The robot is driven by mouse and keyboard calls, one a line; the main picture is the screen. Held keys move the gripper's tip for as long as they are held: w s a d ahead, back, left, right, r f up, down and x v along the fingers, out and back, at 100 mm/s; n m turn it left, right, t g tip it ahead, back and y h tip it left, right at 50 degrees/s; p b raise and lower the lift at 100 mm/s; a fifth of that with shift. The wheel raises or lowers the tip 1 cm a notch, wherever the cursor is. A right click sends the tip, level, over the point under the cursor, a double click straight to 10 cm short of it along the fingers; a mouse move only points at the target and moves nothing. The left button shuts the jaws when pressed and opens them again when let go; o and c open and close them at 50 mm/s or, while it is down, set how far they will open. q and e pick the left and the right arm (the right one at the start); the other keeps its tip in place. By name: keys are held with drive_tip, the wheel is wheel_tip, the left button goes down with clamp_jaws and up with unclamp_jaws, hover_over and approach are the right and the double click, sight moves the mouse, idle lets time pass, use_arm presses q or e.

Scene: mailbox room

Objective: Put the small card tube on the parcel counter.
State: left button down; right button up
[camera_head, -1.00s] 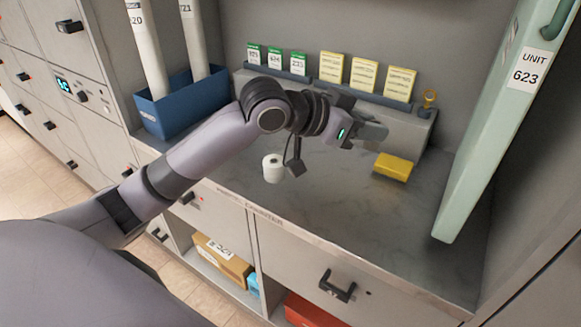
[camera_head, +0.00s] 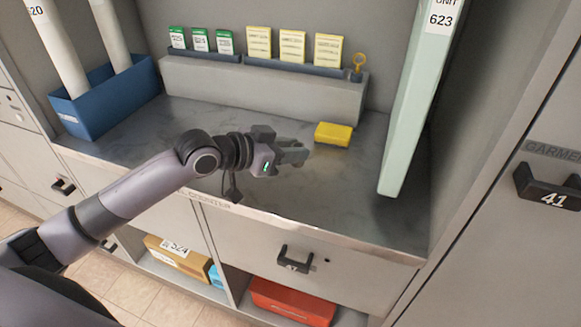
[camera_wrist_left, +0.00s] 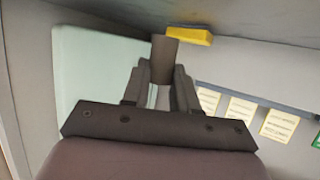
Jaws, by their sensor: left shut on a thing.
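The small card tube (camera_wrist_left: 166,50) shows as a brown piece between my left gripper's fingers in the left wrist view. Its end sticks out past the fingertips. My left gripper (camera_head: 298,152) is shut on it. In the head view the tube cannot be made out at the fingers. The gripper is over the grey marble parcel counter (camera_head: 330,205), left of and nearer than a yellow block (camera_head: 333,134). Whether the tube touches the counter cannot be told. My right gripper is not in view.
A blue bin (camera_head: 107,106) with tall white tubes stands at the counter's left. A ledge with green and yellow cards (camera_head: 292,46) runs along the back. The counter's front right is clear.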

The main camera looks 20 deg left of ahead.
use_arm(q)
wheel_tip(320, 180, down, 5)
drive_tip(key=shift+r+b, duration=0.2)
drive_tip(key=shift+b, duration=0.1)
drive_tip(key=c, duration=0.9)
unclamp_jaws()
